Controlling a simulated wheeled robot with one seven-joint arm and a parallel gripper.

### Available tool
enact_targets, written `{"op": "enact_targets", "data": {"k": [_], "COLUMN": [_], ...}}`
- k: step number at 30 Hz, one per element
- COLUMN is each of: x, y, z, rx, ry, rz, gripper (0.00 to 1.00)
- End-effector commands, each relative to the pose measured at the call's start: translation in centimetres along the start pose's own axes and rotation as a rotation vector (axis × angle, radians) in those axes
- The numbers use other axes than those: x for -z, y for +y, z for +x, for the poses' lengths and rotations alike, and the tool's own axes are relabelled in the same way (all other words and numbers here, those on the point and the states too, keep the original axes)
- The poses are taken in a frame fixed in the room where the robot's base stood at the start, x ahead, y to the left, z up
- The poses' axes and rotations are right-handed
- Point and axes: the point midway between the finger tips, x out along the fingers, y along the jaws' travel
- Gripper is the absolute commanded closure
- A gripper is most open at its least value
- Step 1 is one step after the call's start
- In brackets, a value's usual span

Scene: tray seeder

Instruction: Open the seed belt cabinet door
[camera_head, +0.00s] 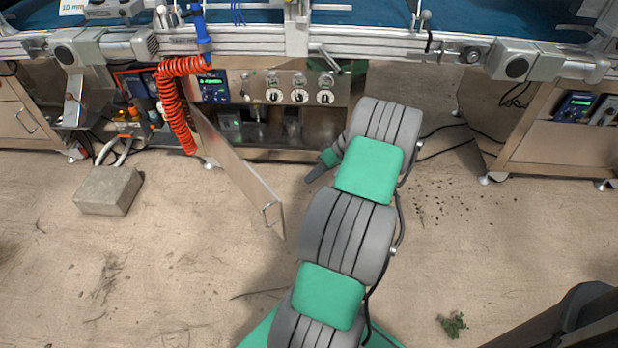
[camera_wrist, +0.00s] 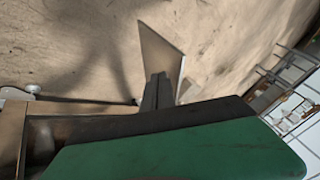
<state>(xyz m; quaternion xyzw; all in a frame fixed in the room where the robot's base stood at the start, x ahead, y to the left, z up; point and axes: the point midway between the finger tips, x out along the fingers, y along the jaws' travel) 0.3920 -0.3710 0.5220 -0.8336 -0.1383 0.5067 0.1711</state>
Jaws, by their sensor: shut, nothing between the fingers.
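The seed belt cabinet door (camera_head: 235,168) is a thin metal panel standing well open, swung out from the cabinet front toward the viewer. Its handle (camera_head: 270,213) is near the free end. The cabinet (camera_head: 290,153) has a dark open interior below a row of knobs. My gripper (camera_head: 312,180) is to the right of the door, apart from it in the head view, with its fingers together and empty. In the wrist view the closed fingers (camera_wrist: 159,82) overlap the door panel (camera_wrist: 158,52); contact cannot be told there. The handle is not clear in that view.
A red coiled hose (camera_head: 172,105) hangs by the door's hinge side. A grey block (camera_head: 108,190) lies on the floor at left. Another cabinet (camera_head: 560,145) stands at right. The conveyor frame (camera_head: 380,42) runs overhead. Floor around the door's free end is clear.

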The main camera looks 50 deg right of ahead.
Motion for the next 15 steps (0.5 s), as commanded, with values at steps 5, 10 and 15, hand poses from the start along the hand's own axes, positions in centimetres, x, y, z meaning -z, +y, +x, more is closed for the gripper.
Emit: {"op": "enact_targets", "data": {"k": [5,10,15], "x": [-0.2,0.0,0.0], "y": [0.1,-0.7,-2.9], "z": [4.4,7.4,8.4], "rx": [0.002,0.0,-0.001], "ry": [-0.003,-0.002,-0.002], "rz": [-0.001,-0.001,0.0], "gripper": [1.0,1.0,1.0]}}
